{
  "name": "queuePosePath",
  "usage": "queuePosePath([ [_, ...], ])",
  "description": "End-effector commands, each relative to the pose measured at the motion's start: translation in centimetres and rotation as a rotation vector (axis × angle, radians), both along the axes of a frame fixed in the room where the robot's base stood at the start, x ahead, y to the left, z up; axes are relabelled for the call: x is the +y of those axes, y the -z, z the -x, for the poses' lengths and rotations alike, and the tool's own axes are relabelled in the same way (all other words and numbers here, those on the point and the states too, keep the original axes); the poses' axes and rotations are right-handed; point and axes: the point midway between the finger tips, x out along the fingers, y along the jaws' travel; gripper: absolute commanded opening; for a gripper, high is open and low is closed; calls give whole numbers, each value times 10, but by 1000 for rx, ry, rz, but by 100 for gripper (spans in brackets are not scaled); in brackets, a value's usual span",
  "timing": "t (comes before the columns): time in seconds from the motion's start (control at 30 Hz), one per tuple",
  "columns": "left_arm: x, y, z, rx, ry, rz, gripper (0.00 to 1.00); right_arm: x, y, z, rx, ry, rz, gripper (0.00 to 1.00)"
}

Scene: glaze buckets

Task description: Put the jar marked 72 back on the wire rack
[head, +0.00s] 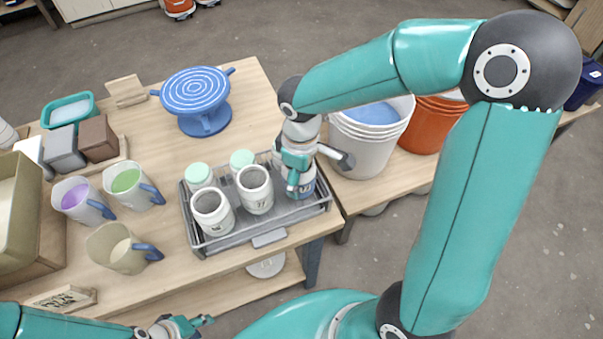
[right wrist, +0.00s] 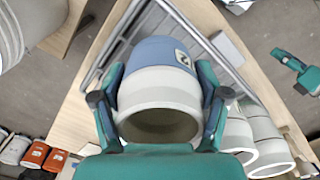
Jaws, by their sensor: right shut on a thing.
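My right gripper (head: 298,180) is shut on a white jar with a blue band (right wrist: 165,72), at the right end of the wire rack (head: 322,208).
Two open white jars (head: 212,212) (head: 255,190) and two mint-topped jars (head: 199,176) (head: 241,160) share the rack. A white bucket (head: 360,150) and an orange bucket (head: 430,130) stand to the right. Several jugs (head: 120,250) are left; a blue turntable (head: 197,95) is behind.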

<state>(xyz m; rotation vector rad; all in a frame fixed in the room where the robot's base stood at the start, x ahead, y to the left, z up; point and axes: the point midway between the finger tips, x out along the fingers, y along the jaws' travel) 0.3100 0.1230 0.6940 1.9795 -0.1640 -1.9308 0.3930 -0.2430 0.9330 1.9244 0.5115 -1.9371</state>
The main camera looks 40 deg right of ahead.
Motion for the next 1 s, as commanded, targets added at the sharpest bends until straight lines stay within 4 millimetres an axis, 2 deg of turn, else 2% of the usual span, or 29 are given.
queuePosePath([
  [0.23, 0, 4, 0, 0, 0, 0, 40, 0, 3, -1, -1, 0, 0, 7],
  [0.27, 0, 2, 0, 0, 0, 0, 40, 0, 2, 0, -1, 0, 0, 79],
  [0.4, 0, 2, 0, 0, 0, 0, 40, 0, 2, 0, 0, 0, 0, 99],
  [0.77, 0, 0, 0, 0, 0, 0, 40, 0, 0, 0, 0, 0, 1, 99],
  [0.87, 0, 0, 0, 0, 0, 0, 40, 0, -6, -1, -4, 0, 0, 99],
  [1.0, 0, -1, 0, 0, 0, 0, 40, 0, -25, -2, -6, 1, 1, 99],
])
